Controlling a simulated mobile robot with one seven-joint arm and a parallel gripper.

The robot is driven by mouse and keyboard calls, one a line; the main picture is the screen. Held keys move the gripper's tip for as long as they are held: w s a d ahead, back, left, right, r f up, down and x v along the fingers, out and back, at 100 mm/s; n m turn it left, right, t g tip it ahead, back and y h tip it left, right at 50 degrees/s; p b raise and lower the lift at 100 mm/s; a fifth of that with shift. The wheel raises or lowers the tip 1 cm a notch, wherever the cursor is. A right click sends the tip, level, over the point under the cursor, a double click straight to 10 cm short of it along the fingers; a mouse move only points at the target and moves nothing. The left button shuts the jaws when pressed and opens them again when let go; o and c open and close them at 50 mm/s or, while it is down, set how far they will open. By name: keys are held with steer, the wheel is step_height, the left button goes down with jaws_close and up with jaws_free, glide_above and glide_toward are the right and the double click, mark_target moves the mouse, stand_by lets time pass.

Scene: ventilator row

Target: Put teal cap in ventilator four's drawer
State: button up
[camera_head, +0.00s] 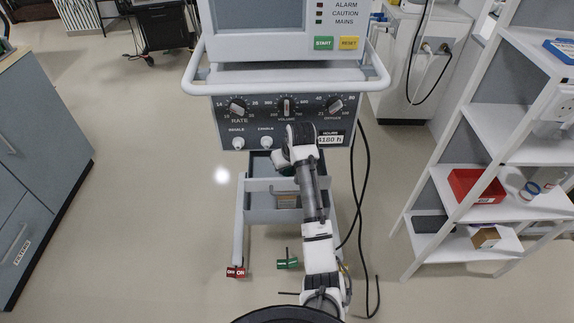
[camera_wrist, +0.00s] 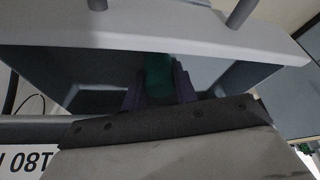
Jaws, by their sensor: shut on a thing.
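A ventilator (camera_head: 225,110) stands in front of me, its label reading "4180 h"; I see no ventilator number. Its grey drawer (camera_head: 262,214) is pulled out below the dial panel; in the wrist view its front wall (camera_wrist: 180,40) runs across the top. My gripper (camera_wrist: 158,88) points down into the drawer opening, its dark fingers on both sides of a dark teal cap (camera_wrist: 158,68). It is shut on the cap. The head view shows only a bit of teal (camera_head: 287,171) beside my wrist. The drawer floor is dark; whether the cap touches it I cannot tell.
A green tag (camera_head: 287,263) and a red "ON" tag (camera_head: 236,271) are at the ventilator's feet. A black cable (camera_head: 362,200) hangs right of the drawer. A white shelf (camera_head: 455,210) with a red bin (camera_head: 476,186) stands right, a grey cabinet (camera_head: 45,150) left. Floor between is clear.

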steer(key=o, duration=0.9)
steer(key=shift+o, duration=0.2)
steer(key=v, duration=1.2)
steer(key=shift+b, duration=0.3)
steer(key=shift+r, duration=0.1)
